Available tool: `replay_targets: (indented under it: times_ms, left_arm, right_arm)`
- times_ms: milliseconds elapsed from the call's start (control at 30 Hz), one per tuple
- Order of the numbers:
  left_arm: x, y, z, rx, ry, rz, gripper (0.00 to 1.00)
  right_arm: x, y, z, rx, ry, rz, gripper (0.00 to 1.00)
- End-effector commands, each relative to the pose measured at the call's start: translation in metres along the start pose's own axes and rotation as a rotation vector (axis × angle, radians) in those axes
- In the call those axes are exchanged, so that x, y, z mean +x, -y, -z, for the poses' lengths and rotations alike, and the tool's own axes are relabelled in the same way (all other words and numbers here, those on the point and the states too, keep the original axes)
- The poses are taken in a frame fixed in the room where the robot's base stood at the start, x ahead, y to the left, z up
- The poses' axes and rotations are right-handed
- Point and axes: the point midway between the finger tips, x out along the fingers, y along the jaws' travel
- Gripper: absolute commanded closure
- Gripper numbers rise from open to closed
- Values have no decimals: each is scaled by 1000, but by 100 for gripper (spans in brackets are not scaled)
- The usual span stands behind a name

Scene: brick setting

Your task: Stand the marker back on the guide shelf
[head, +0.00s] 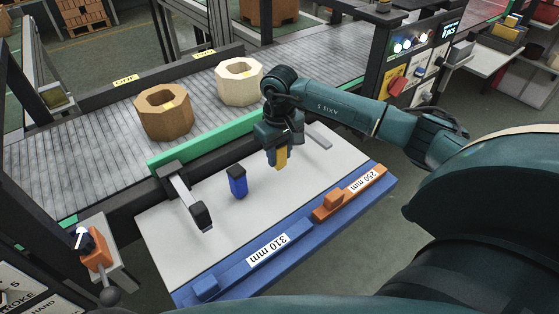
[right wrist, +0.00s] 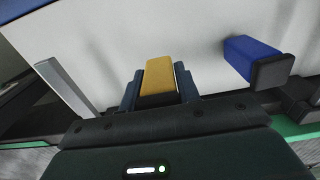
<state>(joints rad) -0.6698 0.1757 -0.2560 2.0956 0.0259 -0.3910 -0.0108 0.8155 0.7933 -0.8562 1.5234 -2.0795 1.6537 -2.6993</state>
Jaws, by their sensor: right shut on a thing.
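My right gripper (head: 281,148) is shut on a yellow marker (head: 282,159), a short block that points down over the pale grey guide shelf (head: 215,257). In the right wrist view the yellow marker (right wrist: 160,76) sits between the two fingers of the right gripper (right wrist: 160,92). I cannot tell whether its lower end touches the shelf. A blue marker (head: 238,185) with a black top stands upright on the shelf, left of the gripper; it also shows in the right wrist view (right wrist: 252,58). My left gripper is not in view.
A grey bar with a black end (head: 202,215) reaches over the shelf's left part. Blue "310 mm" (head: 240,262) and orange "250 mm" (head: 335,202) pieces line the front edge. A green rail (head: 200,146) separates the shelf from the conveyor (head: 70,160), which carries brown (head: 163,116) and cream (head: 238,84) blocks.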

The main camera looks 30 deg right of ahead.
Motion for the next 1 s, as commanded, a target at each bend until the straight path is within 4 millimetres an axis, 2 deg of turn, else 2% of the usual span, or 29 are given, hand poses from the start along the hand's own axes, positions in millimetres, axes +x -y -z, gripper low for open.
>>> replay_targets:
  times_ms: [200, 533, 567, 800, 1000]
  left_arm:
    - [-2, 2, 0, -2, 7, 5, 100]
    - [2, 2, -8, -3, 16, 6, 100]
    - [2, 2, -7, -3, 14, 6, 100]
    - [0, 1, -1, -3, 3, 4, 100]
    - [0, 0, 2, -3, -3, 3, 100]
  right_arm:
    - [29, 0, -1, 1, 3, 1, 82]
    - [34, 0, 0, 0, 1, -1, 82]
    - [34, 0, -1, 0, 1, 0, 67]
    - [33, 0, -1, 0, 2, 0, 47]
    - [33, 0, -1, 0, 2, 0, 46]
